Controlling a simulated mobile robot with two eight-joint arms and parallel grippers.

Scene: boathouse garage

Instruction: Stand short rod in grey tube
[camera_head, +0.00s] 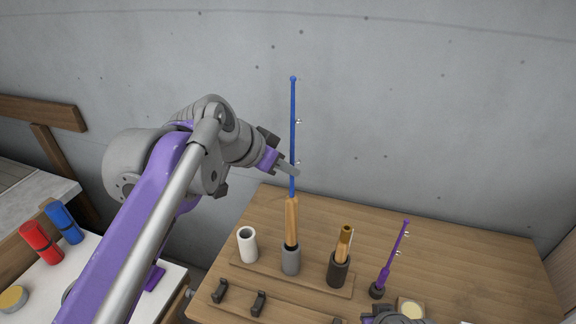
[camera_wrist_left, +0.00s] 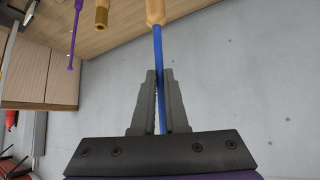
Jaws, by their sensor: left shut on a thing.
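A blue rod (camera_head: 293,140) with a wooden handle (camera_head: 291,222) stands upright at the grey tube (camera_head: 290,260). The handle's lower end is hidden inside the tube's mouth. My left gripper (camera_head: 292,171) is shut on the blue shaft above the handle. The left wrist view shows the shaft (camera_wrist_left: 158,60) between the two fingers (camera_wrist_left: 160,105).
A white tube (camera_head: 247,245) and a black tube (camera_head: 338,270) holding a brown-handled piece (camera_head: 344,243) flank the grey tube on a wooden board. Black clips (camera_head: 258,303) lie in front. Red (camera_head: 41,243) and blue (camera_head: 65,223) cylinders are at left. The wall is close behind.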

